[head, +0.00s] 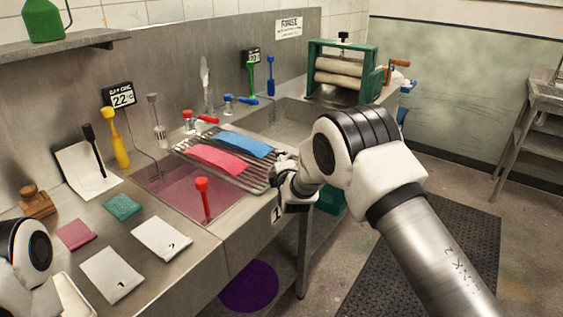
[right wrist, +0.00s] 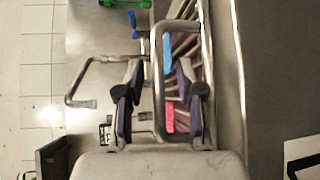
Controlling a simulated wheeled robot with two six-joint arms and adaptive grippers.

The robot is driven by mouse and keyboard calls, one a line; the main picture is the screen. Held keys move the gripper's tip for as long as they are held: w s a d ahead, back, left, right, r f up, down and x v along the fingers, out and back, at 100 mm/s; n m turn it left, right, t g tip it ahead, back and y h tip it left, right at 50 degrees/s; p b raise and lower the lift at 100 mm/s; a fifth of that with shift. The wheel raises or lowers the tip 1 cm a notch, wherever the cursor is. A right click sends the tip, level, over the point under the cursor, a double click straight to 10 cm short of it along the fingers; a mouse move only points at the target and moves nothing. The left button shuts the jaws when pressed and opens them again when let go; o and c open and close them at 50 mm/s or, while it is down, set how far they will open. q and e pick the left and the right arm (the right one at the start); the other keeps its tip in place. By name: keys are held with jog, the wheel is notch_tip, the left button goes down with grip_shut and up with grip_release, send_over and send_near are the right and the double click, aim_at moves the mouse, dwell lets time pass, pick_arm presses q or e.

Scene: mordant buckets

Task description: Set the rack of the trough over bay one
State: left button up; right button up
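The wire rack (head: 262,182) lies across the trough, with a pink cloth strip (head: 218,160) and a blue cloth strip (head: 244,144) on it. It overlaps the far part of the bay holding pink liquid (head: 172,190), beside the label "1" on the trough front. My right gripper (head: 284,172) is at the rack's right end. In the right wrist view, the fingers of this gripper (right wrist: 158,100) stand apart on both sides of a metal rod of the rack (right wrist: 158,75); contact is not visible. Only part of my left arm shows at lower left; its gripper is out of frame.
A red-handled tool (head: 202,200) stands in the pink bay. Taps with red and blue levers (head: 205,119) are behind the rack. A green roller press (head: 345,72) stands at the far end. White cards (head: 161,238) and coloured swatches lie on the near counter.

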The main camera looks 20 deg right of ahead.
jog(key=shift+d, duration=0.1)
jog(key=v, duration=1.2)
jog(key=shift+f, duration=0.1)
